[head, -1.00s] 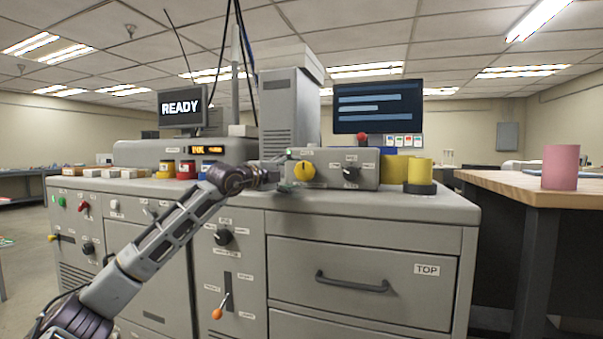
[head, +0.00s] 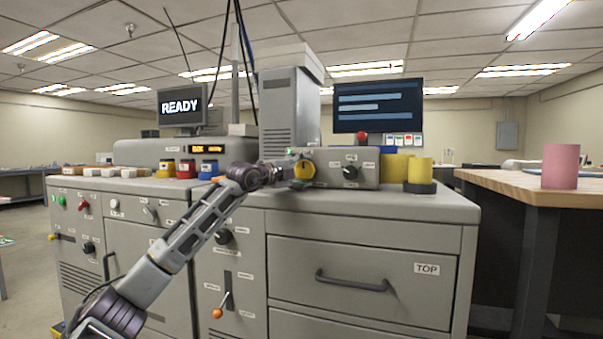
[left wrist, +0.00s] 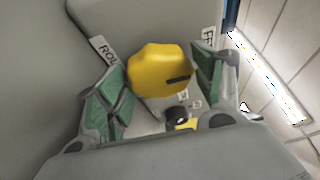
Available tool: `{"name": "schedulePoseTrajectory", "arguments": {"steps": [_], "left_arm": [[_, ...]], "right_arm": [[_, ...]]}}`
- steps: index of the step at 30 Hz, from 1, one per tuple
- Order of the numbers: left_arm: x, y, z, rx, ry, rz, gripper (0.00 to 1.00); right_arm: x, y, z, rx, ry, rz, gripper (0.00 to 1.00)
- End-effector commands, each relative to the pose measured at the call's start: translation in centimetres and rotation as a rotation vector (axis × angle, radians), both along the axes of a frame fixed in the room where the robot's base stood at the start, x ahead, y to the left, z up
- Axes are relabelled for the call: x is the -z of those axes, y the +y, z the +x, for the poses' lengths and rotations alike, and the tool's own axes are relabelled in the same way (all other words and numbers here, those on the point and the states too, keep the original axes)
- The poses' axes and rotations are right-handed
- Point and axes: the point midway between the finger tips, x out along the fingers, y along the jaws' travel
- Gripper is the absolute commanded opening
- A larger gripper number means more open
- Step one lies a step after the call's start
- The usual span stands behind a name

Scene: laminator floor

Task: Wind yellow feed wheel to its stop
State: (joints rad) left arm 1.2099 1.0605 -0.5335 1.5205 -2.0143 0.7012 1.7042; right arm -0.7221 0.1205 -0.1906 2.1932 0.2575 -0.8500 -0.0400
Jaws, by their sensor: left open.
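The yellow feed wheel (head: 305,169) is a round knob on the front of the grey control box on top of the machine. In the left wrist view the yellow wheel (left wrist: 158,70) shows a dark slot mark toward its right side. My left gripper (head: 292,172) is at the wheel in the head view and partly covers its left side. In the left wrist view the left gripper (left wrist: 158,88) is open, with a green-padded finger on either side of the wheel. I cannot tell whether the pads touch it. My right gripper is not in view.
A black knob (head: 350,172) sits right of the wheel on the same box. A red button (head: 362,139) and yellow rolls (head: 419,171) stand farther right. The drawer front (head: 365,280) is below. A wooden table (head: 500,186) with a pink roll (head: 561,167) stands at the right.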

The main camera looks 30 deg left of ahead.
Motion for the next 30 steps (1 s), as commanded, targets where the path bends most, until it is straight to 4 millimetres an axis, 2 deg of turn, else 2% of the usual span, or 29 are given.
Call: {"name": "schedulePoseTrajectory", "arguments": {"steps": [3,11,23,28,30], "left_arm": [[0.0,0.0,0.0,0.0,0.0,0.0,0.68],[0.0,0.0,0.0,0.0,0.0,0.0,0.36],[-0.1,0.0,0.0,0.0,0.009,0.036,0.36],[-0.2,0.0,0.0,0.0,0.023,0.09,0.36],[-0.2,0.0,0.0,0.0,0.032,0.119,0.36]], "right_arm": [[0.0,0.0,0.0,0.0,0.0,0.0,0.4],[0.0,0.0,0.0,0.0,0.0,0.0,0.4],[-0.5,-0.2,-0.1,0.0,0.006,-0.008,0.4],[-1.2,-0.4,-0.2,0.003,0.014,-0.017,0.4],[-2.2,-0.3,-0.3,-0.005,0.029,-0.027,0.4]]}}
